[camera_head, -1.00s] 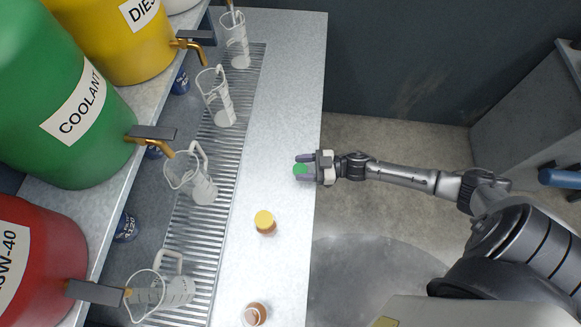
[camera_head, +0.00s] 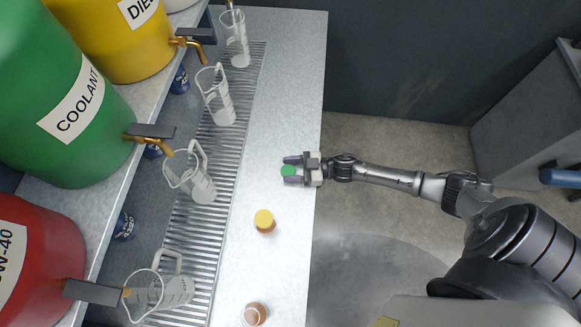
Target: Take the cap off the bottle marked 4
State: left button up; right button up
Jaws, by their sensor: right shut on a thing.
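My right gripper (camera_head: 291,170) is over the right part of the metal counter, its fingers pointing left. It is shut on a green cap (camera_head: 288,170). I cannot tell whether a bottle is under this cap, since the view is from above. A small amber bottle with a yellow cap (camera_head: 264,219) stands on the counter, lower left of the gripper and apart from it. Another small amber bottle with a pale top (camera_head: 255,314) stands near the bottom edge. I cannot read a number 4 on any bottle. My left gripper is not in view.
Several clear measuring jugs, such as this one (camera_head: 197,176), stand along the slotted drain grate (camera_head: 205,222). Red, green (camera_head: 60,100) and yellow drums with brass taps stand at the left. The counter (camera_head: 290,80) is clear above the gripper, and its right edge is close by.

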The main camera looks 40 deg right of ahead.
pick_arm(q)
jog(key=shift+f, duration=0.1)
pick_arm(e)
jog(key=shift+f, duration=0.15)
jog(key=o, duration=1.2)
jog(key=shift+o, duration=0.3)
jog(key=shift+d+f, duration=0.1)
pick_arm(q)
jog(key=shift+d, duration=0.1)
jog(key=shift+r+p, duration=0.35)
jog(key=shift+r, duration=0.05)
pick_arm(e)
jog(key=shift+r, duration=0.6)
jog(key=v, duration=1.1)
jog(key=shift+s+d, duration=0.25)
jog(key=shift+d, duration=0.1)
jog(key=shift+r, duration=0.15)
